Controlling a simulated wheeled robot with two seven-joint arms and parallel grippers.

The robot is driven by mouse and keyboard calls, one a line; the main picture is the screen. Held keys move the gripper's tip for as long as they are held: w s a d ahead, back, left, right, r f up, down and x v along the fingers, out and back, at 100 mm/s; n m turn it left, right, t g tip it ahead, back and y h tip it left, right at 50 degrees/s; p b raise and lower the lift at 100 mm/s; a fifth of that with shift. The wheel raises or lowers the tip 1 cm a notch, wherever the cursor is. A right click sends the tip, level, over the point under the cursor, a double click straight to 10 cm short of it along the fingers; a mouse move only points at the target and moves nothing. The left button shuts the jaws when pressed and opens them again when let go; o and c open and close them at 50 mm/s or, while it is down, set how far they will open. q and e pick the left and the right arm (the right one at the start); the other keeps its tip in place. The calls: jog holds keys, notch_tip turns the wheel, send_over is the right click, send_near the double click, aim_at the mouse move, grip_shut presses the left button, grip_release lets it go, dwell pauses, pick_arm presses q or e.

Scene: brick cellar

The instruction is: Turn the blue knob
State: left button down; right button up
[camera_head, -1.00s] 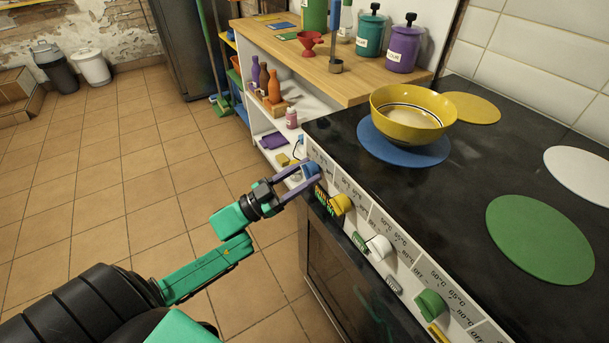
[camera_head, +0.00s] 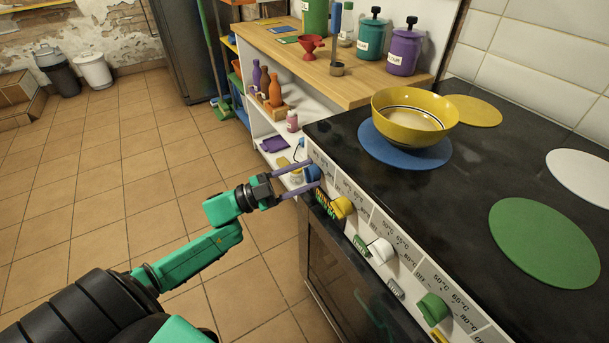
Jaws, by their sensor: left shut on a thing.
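The blue knob (camera_head: 313,173) is the farthest knob on the stove's white front panel, next to the yellow knob. My left gripper (camera_head: 311,178) reaches it from the left, with one purple finger on its upper side and one on its lower side. The fingers are shut on the knob and partly hide it. The knob's pointer and setting are too small to read. My right gripper is not in view.
The stove panel also carries a yellow knob (camera_head: 342,207), a white knob (camera_head: 379,251) and a green knob (camera_head: 431,307). A yellow bowl (camera_head: 413,115) stands on the blue burner disc (camera_head: 378,148). A wooden-topped shelf (camera_head: 309,76) stands beyond the stove. The tiled floor at left is clear.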

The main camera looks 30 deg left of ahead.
pick_arm(q)
jog(key=shift+c, duration=1.5)
grip_release()
jog(key=v, duration=1.4)
jog(key=shift+s+a+b, duration=0.2)
jog(key=shift+s+b, duration=0.05)
jog(key=shift+b, duration=0.15)
jog(key=shift+f, duration=0.1)
